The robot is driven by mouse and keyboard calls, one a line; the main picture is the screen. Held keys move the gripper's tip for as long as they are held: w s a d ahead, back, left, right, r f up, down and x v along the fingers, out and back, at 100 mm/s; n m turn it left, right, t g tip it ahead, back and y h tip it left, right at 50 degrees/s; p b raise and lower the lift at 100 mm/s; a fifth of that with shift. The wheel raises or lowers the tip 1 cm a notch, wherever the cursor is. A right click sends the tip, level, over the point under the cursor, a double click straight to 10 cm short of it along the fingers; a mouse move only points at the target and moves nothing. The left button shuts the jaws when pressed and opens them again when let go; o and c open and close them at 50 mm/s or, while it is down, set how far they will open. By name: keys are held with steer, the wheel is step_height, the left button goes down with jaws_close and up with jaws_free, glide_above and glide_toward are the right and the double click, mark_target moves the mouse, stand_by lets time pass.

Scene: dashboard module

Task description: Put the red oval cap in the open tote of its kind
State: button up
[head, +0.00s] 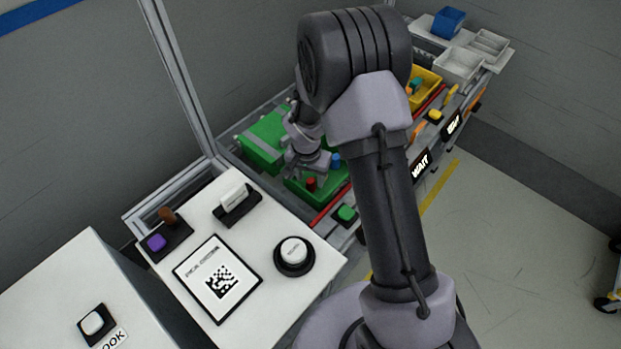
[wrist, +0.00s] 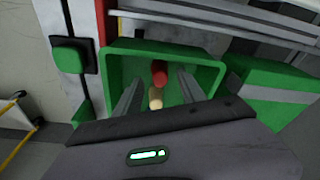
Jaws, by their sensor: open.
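A red piece (wrist: 159,74), seen from above with a rounded outline, is in the open green tote (wrist: 210,68) in the wrist view. A red piece (head: 311,184) also shows at the green tote (head: 330,197) in the head view; its exact shape is too small to tell. My gripper (wrist: 160,78) is open above this tote, with its two grey fingers on either side of the red piece and apart from it. A beige round piece (wrist: 155,97) lies just nearer than the red one. In the head view my gripper (head: 308,170) is over the tote, partly behind my arm.
A second green tote (head: 262,143) with a grey strip across its top stands beside the open one. A yellow tote (head: 427,80) with coloured pieces is farther along the bench. A blue piece (head: 336,160) shows near my gripper. A green button (head: 346,213) sits on the front edge.

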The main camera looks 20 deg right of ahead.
steer(key=s+r+t+p, duration=0.1)
steer(key=s+r, duration=0.3)
steer(key=r, duration=0.8)
steer(key=s+r+p, duration=0.1)
steer(key=s+r, duration=0.2)
steer(key=r, duration=1)
steer(key=s+a+r+n+t+y, duration=0.1)
steer(key=s+a+r, duration=0.1)
steer(key=s+r, duration=0.3)
steer(key=s+a+r+n+t+y, duration=0.1)
steer(key=s+r, duration=0.4)
steer(key=s, duration=0.8)
steer(key=shift+a+n+t+y, duration=0.35)
steer(key=shift+t+y, duration=0.15)
steer(key=shift+t, duration=0.1)
